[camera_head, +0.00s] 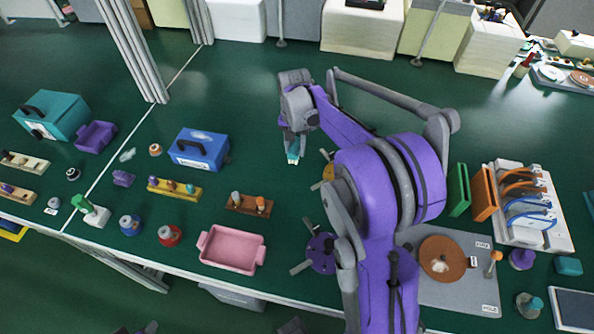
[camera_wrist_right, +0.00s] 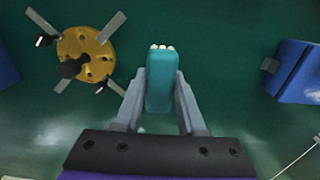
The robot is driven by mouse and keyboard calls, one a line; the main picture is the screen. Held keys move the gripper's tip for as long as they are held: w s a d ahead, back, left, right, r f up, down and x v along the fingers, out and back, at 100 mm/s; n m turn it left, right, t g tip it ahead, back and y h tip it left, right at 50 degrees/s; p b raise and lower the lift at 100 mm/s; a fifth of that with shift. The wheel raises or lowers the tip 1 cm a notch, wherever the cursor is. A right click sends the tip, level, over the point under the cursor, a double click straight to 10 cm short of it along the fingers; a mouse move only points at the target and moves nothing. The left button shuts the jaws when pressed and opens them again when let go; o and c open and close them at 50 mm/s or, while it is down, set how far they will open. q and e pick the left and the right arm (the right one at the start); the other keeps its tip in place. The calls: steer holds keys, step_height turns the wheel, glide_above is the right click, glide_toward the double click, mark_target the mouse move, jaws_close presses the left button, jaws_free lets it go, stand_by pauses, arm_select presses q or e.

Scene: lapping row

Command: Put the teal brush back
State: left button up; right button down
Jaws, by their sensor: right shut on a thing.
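My right gripper (camera_head: 291,148) is shut on the teal brush (camera_head: 292,158) and holds it over the far part of the green table. In the right wrist view the brush (camera_wrist_right: 160,88) sits between the two fingers (camera_wrist_right: 160,100), with its white tip pointing away from the wrist. A yellow rack (camera_head: 174,189) holding several small pieces and a brown rack (camera_head: 249,205) with upright pieces stand to the left of the gripper. My left gripper is not in view.
A blue box (camera_head: 199,150) stands left of the gripper, and a yellow disc with arms (camera_wrist_right: 85,55) is close to it. A pink tray (camera_head: 232,249) is near the front edge. My right arm hides part of the table. The far middle is clear.

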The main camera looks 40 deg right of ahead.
mark_target(295, 173)
step_height(295, 173, down, 10)
steer(key=shift+r, duration=0.25)
steer(key=shift+f+b, duration=0.1)
steer(key=shift+b, duration=0.2)
steer(key=c, duration=0.5)
jaws_free()
step_height(295, 173, up, 12)
steer(key=shift+a+r+p, duration=0.1)
steer(key=shift+p, duration=0.4)
steer(key=s+a+r+n+t, duration=0.25)
steer(key=s+a+n, duration=0.25)
steer(key=s+a, duration=0.45)
steer(key=s+a+f+n+t, duration=0.2)
steer(key=s+a+n, duration=0.3)
steer(key=s+a, duration=0.4)
steer(key=shift+s+a+f+t, duration=0.25)
steer(key=shift+s+f+t, duration=0.1)
steer(key=shift+s+f, duration=0.3)
